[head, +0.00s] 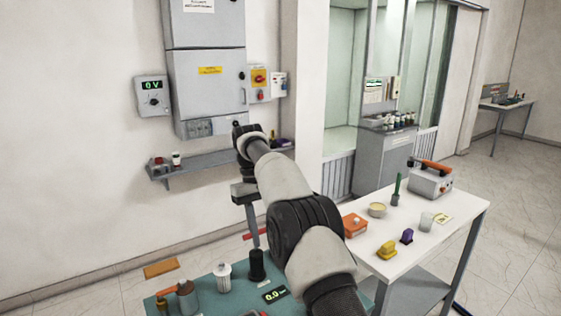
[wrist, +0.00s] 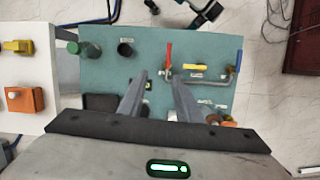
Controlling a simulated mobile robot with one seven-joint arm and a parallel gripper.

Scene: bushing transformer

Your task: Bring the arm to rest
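My arm reaches out over the teal bench (head: 205,293) in the head view, with my gripper (head: 255,240) pointing down above it. In the wrist view my gripper (wrist: 160,77) has its two fingers spread apart, with nothing between them but the bench top below. A red lever (wrist: 168,55) shows just beyond the fingertips, and a yellow handle (wrist: 195,67) is to its right. A black cylinder (head: 257,264) stands under the gripper in the head view, apparently apart from the fingers. My arm hides part of the bench.
A white table (head: 448,208) on the right holds an orange box (head: 354,224), a yellow block (head: 387,250) and a grey case (head: 430,182). A wall shelf (head: 215,163) and grey cabinet (head: 207,95) are behind my arm. A white ribbed piece (head: 224,277) stands on the bench.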

